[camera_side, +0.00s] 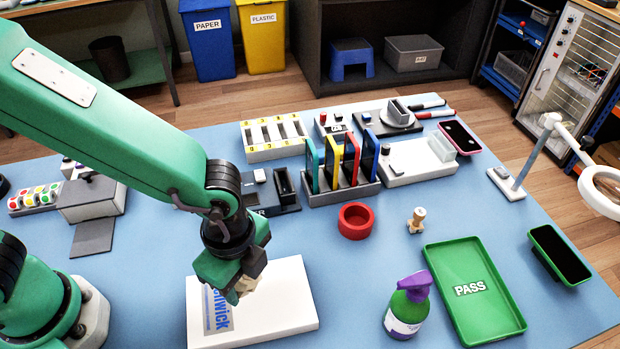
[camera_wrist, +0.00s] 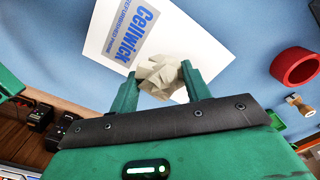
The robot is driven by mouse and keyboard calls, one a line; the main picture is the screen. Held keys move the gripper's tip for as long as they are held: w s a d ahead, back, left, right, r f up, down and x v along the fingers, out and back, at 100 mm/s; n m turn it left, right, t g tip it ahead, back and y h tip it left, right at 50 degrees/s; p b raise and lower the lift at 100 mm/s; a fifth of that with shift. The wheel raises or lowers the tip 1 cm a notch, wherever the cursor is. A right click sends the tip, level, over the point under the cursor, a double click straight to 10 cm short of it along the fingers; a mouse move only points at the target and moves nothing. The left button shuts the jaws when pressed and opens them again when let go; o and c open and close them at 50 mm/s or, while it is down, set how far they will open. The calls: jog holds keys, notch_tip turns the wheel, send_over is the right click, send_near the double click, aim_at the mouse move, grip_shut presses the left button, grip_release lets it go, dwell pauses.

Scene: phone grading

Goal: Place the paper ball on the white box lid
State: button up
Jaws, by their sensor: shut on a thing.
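The paper ball (camera_wrist: 160,78) is crumpled and beige. My gripper (camera_wrist: 160,82) is shut on it, with one green finger on each side in the wrist view. In the side view the ball (camera_side: 244,287) shows partly below my gripper (camera_side: 232,280), over the white box lid. The white box lid (camera_side: 280,305) lies flat on the blue table, with blue "Cellwick" print on its left part. It also shows behind the ball in the wrist view (camera_wrist: 205,45). I cannot tell whether the ball touches the lid.
A purple-and-green spray bottle (camera_side: 407,305) stands right of the lid, near a green PASS tray (camera_side: 508,322). A red ring-shaped bowl (camera_side: 355,221) and a small wooden-looking piece (camera_side: 416,220) stand behind. A rack of phones (camera_side: 340,190) is farther back.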

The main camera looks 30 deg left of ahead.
aim_at(246, 289)
jog(key=shift+f, duration=1.9)
jog(key=shift+f, duration=0.1)
jog(key=o, duration=0.9)
notch_tip(246, 289, up, 12)
jog(key=shift+r, duration=0.1)
